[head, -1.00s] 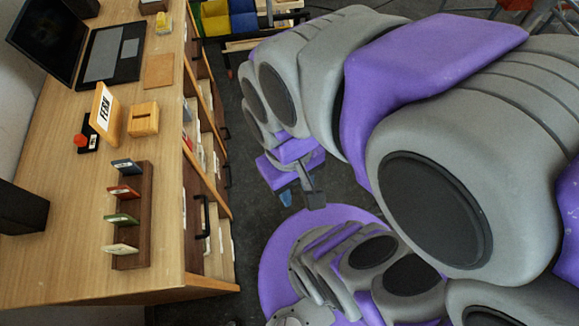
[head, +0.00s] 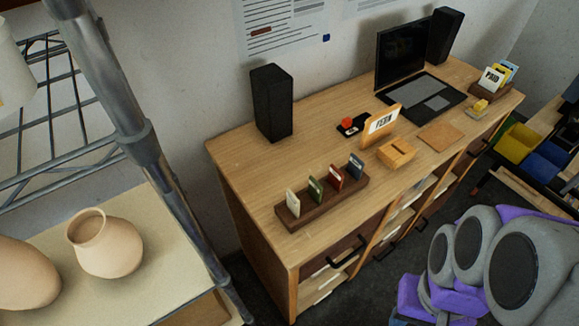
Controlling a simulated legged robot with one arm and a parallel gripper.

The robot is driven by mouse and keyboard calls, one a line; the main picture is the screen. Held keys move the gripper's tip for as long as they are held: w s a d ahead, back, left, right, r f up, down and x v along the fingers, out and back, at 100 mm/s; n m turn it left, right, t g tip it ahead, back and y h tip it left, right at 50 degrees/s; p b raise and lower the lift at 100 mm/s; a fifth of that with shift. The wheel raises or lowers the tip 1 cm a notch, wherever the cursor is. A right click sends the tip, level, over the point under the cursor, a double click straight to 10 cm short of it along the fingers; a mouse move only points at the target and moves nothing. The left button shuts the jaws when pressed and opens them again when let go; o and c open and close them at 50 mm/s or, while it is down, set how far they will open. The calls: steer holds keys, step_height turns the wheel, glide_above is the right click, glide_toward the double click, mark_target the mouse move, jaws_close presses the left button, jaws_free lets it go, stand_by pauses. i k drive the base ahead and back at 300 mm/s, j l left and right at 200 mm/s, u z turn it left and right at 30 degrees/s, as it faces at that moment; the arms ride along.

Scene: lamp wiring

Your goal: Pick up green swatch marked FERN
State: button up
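The green swatch (head: 316,190) stands upright in a dark brown wooden rack (head: 289,226) on the desk. It is between a cream swatch (head: 293,203) on its left and a red swatch (head: 336,178) on its right. A blue-grey swatch (head: 356,166) is at the right end of the rack. The swatch labels are too small to read. A wooden sign (head: 381,125) behind the rack appears to read FERN. My arm shows at the lower right, apart from the desk; my gripper's fingers are not visible.
Near the sign are a small wooden box (head: 396,152), a red button on a black base (head: 347,123) and a flat tan pad (head: 441,136). A black speaker (head: 271,103) stands behind the rack. A metal shelf post (head: 145,150) and clay vases (head: 105,246) are at left.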

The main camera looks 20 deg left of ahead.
mark_target(315, 189)
steer(key=j+u, duration=0.15)
steer(key=u, duration=0.6)
steer(key=k+j+u, duration=0.35)
steer(key=i+j, duration=0.05)
steer(key=i, duration=0.05)
